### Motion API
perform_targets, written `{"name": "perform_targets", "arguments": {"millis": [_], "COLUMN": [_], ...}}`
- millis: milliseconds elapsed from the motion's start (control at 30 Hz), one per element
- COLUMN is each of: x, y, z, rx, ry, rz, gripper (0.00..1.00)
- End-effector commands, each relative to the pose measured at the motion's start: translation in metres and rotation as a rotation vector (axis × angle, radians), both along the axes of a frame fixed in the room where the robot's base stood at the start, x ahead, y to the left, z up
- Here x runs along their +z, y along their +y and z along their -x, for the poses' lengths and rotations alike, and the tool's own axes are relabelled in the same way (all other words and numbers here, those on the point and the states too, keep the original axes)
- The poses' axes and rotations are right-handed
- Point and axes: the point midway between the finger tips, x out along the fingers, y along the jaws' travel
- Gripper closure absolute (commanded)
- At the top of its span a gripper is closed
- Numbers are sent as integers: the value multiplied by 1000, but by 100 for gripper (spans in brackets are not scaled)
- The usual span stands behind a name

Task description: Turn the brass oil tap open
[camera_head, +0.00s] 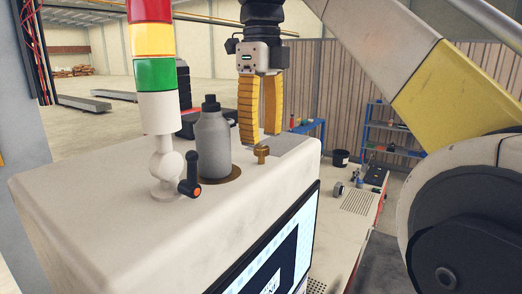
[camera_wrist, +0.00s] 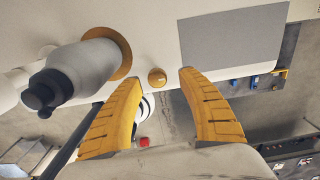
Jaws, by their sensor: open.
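The brass oil tap (camera_head: 262,154) is a small brass-coloured piece standing on top of the pale machine cabinet (camera_head: 100,185). In the wrist view its round brass top (camera_wrist: 157,77) lies ahead of the fingertips, roughly midway between them. My gripper (camera_head: 262,140) hangs pointing down above the cabinet, close to the tap, with its two yellow ribbed fingers apart and nothing between them. It also shows in the wrist view (camera_wrist: 158,82). I cannot tell the exact gap between fingertips and tap.
A grey bottle (camera_head: 213,147) with a black cap stands left of the tap on a brown ring. Left of it are a red, yellow and green light tower (camera_head: 155,75) and a black lever with an orange end (camera_head: 190,180). A screen (camera_head: 275,250) is on the cabinet's front.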

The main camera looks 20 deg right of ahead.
Motion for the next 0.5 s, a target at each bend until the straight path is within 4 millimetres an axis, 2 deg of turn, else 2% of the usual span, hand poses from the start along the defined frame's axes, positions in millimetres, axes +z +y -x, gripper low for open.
{"name": "perform_targets", "arguments": {"millis": [200,500], "x": [-23,-28], "y": [0,0], "z": [1,1], "rx": [1,1], "ry": [0,0], "rz": [0,0], "gripper": [53,53]}}
